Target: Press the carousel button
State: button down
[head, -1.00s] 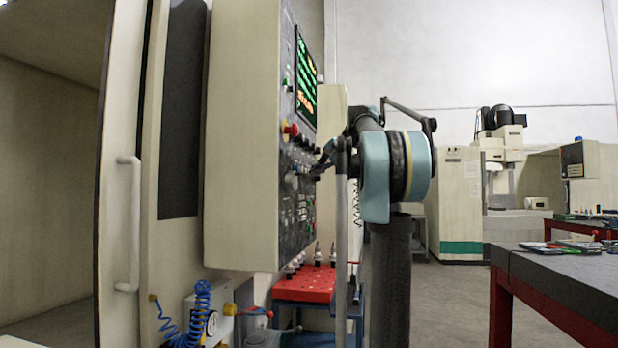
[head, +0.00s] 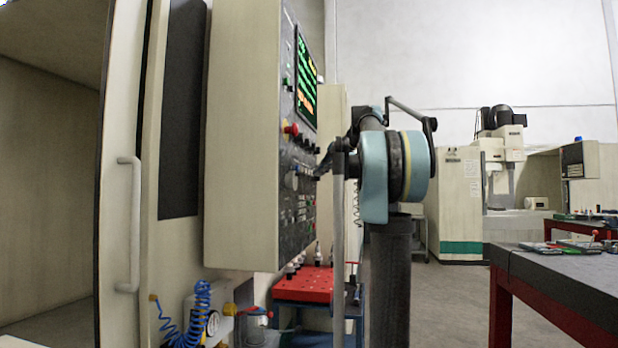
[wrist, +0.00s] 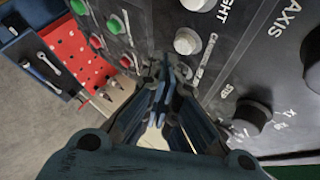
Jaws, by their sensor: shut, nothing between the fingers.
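The control panel (head: 298,140) of the machine faces right in the head view, seen at a steep angle. My gripper (head: 322,167) is in front of its lower half. In the wrist view my gripper (wrist: 160,92) is shut and empty, its tips at or very close to the panel face. A white button (wrist: 187,41) shows just beyond the tips, with small lettering beside it that I cannot read surely.
Green buttons (wrist: 114,24) and red buttons (wrist: 127,62) lie left of the tips. A black knob (wrist: 250,115) lies to the right. A red emergency stop (head: 291,129) sits higher on the panel. A red-topped cart (head: 303,285) stands below.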

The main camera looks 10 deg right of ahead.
jog(key=d, duration=0.1)
jog(key=s+d, duration=0.1)
jog(key=d, duration=0.2)
jog(key=shift+s+d, duration=0.25)
jog(key=shift+d, duration=0.15)
jog(key=shift+w, duration=0.1)
dwell(3.2)
